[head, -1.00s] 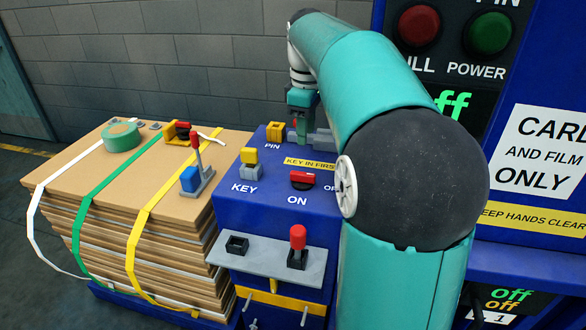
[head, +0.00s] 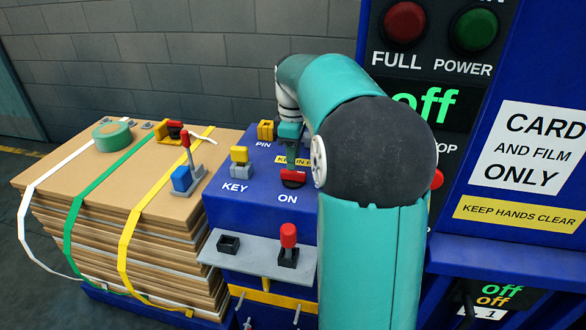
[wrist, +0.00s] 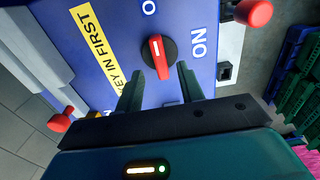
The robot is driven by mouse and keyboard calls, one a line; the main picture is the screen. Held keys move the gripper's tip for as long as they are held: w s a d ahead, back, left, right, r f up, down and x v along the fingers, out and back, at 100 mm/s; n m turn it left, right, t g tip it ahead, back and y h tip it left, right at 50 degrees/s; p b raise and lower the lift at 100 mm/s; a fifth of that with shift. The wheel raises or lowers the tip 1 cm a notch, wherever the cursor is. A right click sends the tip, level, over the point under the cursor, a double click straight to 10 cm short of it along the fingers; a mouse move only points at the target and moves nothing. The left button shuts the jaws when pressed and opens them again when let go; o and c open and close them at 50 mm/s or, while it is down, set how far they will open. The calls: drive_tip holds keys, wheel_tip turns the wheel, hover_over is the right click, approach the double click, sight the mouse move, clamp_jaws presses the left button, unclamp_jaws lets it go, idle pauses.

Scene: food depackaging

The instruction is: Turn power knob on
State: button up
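The red power knob (head: 293,176) sits on the top of the blue control box, behind the ON label. In the wrist view the knob (wrist: 158,53) is a red bar with a white line on a dark round base. Its bar runs roughly up and down there, with ON to its right. My gripper (wrist: 160,70) is open, with one dark finger on each side of the knob's near end. Whether a finger touches the knob cannot be told. In the head view my gripper (head: 291,160) is directly above and behind the knob. The green display (head: 424,108) reads "off".
A yellow key block (head: 239,155) and a yellow pin block (head: 265,131) stand left of the knob. A red-handled lever (head: 288,236) stands on the grey shelf in front. Strapped cardboard (head: 120,190) lies left. The FULL and POWER panel (head: 440,60) rises behind right.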

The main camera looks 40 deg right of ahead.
sight(293, 177)
drive_tip(key=shift+f, duration=2.3)
clamp_jaws()
